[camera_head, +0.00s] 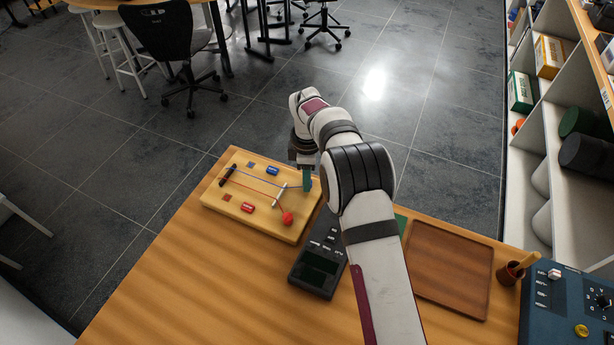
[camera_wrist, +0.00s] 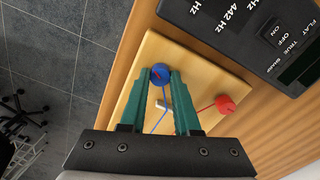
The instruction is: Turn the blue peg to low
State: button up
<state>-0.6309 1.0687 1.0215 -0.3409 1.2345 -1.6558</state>
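The blue peg (camera_wrist: 160,74) is at a corner of the light wooden string board (camera_head: 225,205), with a blue string running from it. It shows in the wrist view and is hidden behind my gripper in the head view. My gripper (camera_wrist: 160,76) points down there, its two green fingers on either side of the peg. The fingertips look very close to the peg's sides; whether they touch it I cannot tell. The red peg (camera_wrist: 225,104) stands at the neighbouring corner, and also shows in the head view (camera_head: 287,217). Any mark for low is not readable.
A dark tuner (camera_head: 318,268) with a display lies close beside the board. A brown tray (camera_head: 450,268), a small cup (camera_head: 509,273) and a blue control box (camera_head: 568,305) are further right. The table ends just behind the board. Bare wood lies in front.

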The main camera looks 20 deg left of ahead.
grip_shut()
jog(key=shift+m, duration=0.3)
